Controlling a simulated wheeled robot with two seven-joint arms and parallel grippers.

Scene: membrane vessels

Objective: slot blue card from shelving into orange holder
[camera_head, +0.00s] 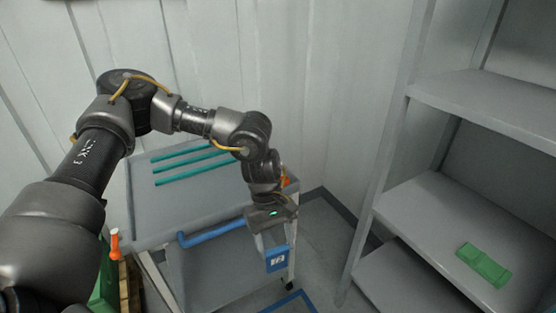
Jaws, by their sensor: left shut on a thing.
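My left gripper (272,240) reaches down past the front right corner of the cart and is shut on the blue card (277,260). The card hangs upright below the gripper, with a pale marking on its face, in front of the cart's side. An orange piece (287,182), which may be the orange holder, shows at the cart's right edge, partly hidden behind my left wrist. The grey shelving (440,215) stands at the right, apart from the gripper. My right gripper is not in view.
The grey cart (150,208) has a blue handle (205,235) and several teal rods (190,160) on top. A green object (484,264) lies on a shelf. An orange item with a white top (115,245) stands at lower left. Open floor separates cart and shelving.

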